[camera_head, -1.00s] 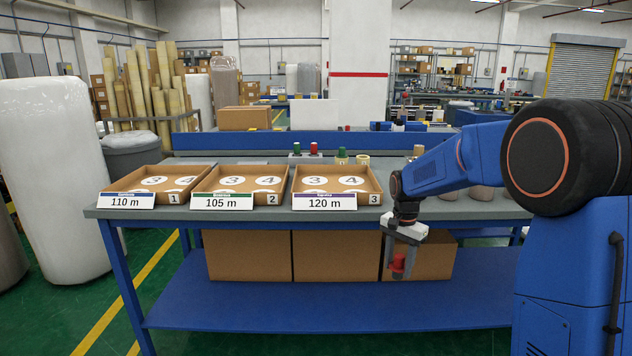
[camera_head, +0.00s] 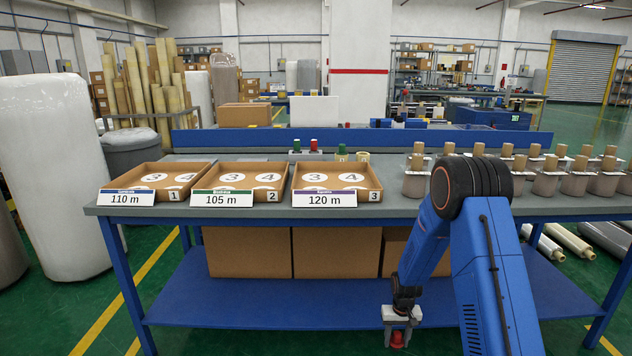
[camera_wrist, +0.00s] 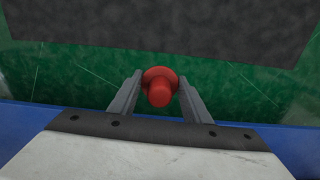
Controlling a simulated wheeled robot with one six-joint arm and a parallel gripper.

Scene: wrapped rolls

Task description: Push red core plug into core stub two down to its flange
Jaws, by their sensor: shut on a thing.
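The red core plug (camera_head: 397,340) is in my gripper (camera_head: 398,333), low in the head view, in front of the table's lower shelf. In the wrist view the plug (camera_wrist: 160,88) sits between the two fingers, its round end toward the camera and green floor behind it. Two small pale core stubs stand at the back of the table. The left stub (camera_head: 342,157) has a green top; the right stub (camera_head: 363,159) shows no plug. I cannot read which is stub two. The plug is well apart from both.
A holder at the table's back bears another red plug (camera_head: 313,146) and a green plug (camera_head: 296,147). Three shallow trays, one labelled 120 m (camera_head: 377,187), line the front left. Several wrapped rolls (camera_head: 545,181) fill the right. Cartons (camera_head: 338,255) stand on the lower shelf (camera_head: 250,312).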

